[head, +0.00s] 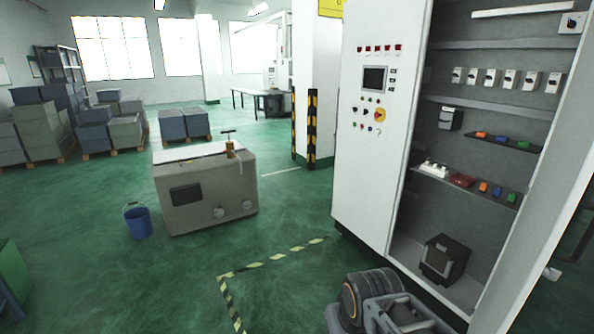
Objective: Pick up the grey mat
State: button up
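I cannot make out a grey mat in the head view. A grey-brown box-shaped machine (208,190) with a pale top stands on the floor left of centre. A pale flat area (195,151) covers much of its top, but I cannot tell whether it is a separate sheet. A small brown-handled tool (230,148) stands at the right end of that top. Part of my arm shows at the bottom edge, right of centre. My gripper's fingers do not show.
A tall open white cabinet (372,150) with shelves of electrical parts stands close on the right. A blue bucket (137,221) is beside the machine. Yellow-black tape (275,257) marks the green floor. Stacked crates (125,131) stand at the back left. Open floor lies ahead.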

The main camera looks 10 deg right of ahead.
aim_at(437, 257)
jog(key=i, duration=2.25)
jog(key=z, duration=0.5)
jog(key=i, duration=1.1)
jog(key=z, duration=1.75)
jog(key=i, duration=1)
jog(key=z, duration=0.85)
